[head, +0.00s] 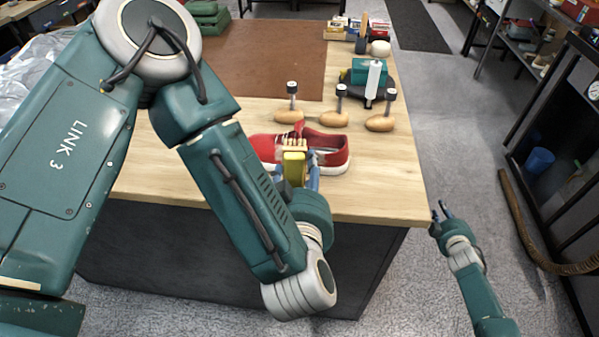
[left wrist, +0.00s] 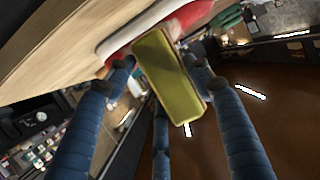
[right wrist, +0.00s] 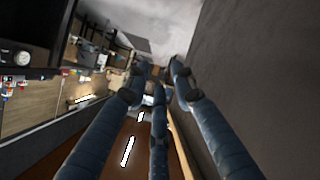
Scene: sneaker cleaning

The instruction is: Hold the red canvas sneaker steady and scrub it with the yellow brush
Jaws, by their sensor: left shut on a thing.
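The red canvas sneaker (head: 331,143) with a white sole lies near the table's front edge, toe to the left in the head view. Part of it shows at the top of the left wrist view (left wrist: 190,18). My left gripper (head: 298,176) is shut on the yellow brush (head: 293,168), whose block fills the middle of the left wrist view (left wrist: 165,75). The pale bristles point at the sneaker's near side and hide part of it. I cannot tell whether they touch. My right gripper (head: 440,212) is open and empty, off the table's right edge, away from the sneaker.
Behind the sneaker stand several wooden shoe trees (head: 333,119) and a white bottle (head: 373,80). A teal box (head: 361,72) and other supplies sit further back. A brown mat (head: 262,55) covers the table's rear. A black shelf (head: 560,150) stands right, across open floor.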

